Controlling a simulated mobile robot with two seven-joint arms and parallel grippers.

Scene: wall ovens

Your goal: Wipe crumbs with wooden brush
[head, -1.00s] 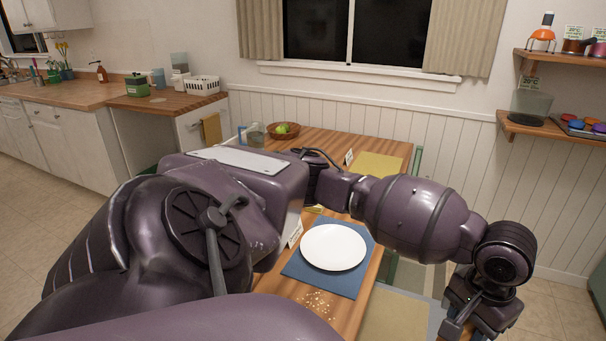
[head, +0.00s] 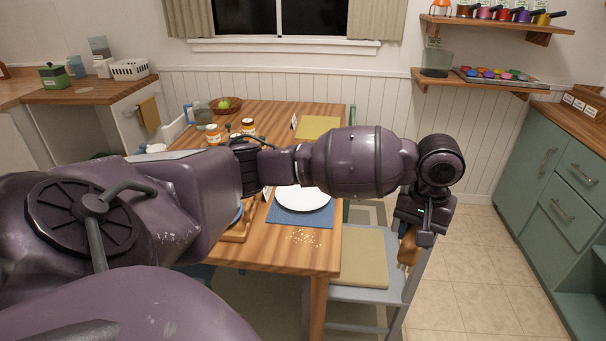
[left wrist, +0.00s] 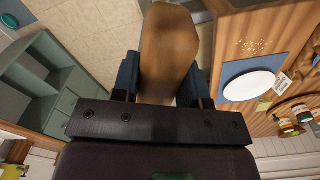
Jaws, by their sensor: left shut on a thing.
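My left gripper (head: 416,238) is shut on the wooden brush (head: 407,250), whose brown handle hangs below it in the head view. In the left wrist view the brush (left wrist: 168,50) sits between the fingers. The gripper is beyond the table's right side, above the chair and floor. Crumbs (head: 304,237) lie on the wooden table (head: 255,255), just in front of the blue placemat (head: 318,217) with the white plate (head: 303,198). The crumbs (left wrist: 256,46) also show in the left wrist view. My arm hides part of the table. The right gripper is not seen.
A grey chair with a tan cushion (head: 362,258) stands at the table's right. Jars (head: 248,127) and a fruit bowl (head: 226,105) stand toward the table's back. Green cabinets (head: 555,180) are at the right, with clear tiled floor (head: 470,265) before them.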

